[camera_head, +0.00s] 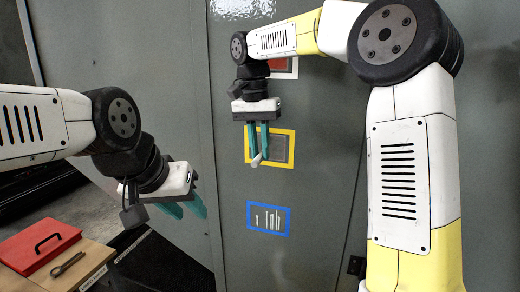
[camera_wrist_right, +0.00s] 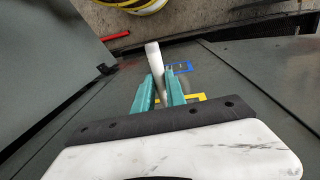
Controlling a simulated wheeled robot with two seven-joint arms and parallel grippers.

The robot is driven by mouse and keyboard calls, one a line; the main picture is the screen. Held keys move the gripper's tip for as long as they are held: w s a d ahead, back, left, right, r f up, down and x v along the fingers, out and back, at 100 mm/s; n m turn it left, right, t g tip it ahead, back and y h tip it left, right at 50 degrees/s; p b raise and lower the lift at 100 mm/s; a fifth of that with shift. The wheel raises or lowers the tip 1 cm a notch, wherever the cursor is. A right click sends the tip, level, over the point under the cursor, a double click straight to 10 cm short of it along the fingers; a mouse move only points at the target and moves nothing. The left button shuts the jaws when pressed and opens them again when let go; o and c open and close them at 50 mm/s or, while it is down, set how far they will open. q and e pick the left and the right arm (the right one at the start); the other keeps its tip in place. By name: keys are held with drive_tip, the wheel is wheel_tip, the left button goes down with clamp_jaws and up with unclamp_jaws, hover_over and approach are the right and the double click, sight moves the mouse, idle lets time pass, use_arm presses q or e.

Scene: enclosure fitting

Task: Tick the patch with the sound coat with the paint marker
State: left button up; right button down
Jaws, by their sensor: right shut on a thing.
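My right gripper (camera_head: 258,148) is shut on the white paint marker (camera_head: 257,160), whose end shows below the teal fingers. The marker also sticks out beyond the fingers in the right wrist view (camera_wrist_right: 153,58). The gripper is in front of the yellow-framed grey patch (camera_head: 281,149), covering its left part; I cannot tell whether the marker touches the panel. Above is a red patch with a white border (camera_head: 280,66), partly hidden by my arm. Below is a blue-framed patch (camera_head: 268,218) with several pale upright strokes. My left gripper (camera_head: 186,208) is open and empty, left of the patches.
The patches are on a tall grey cabinet front (camera_head: 230,180). A black handle or latch (camera_head: 356,266) is at the lower right of the panel.

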drive_tip(key=shift+w+d, duration=0.25)
drive_tip(key=shift+w, duration=0.65)
idle(0.8)
drive_tip(key=s+a, duration=0.2)
drive_tip(key=s, duration=0.5)
drive_tip(key=shift+s+a, duration=0.25)
drive_tip(key=shift+s, duration=0.1)
idle(0.3)
idle(0.4)
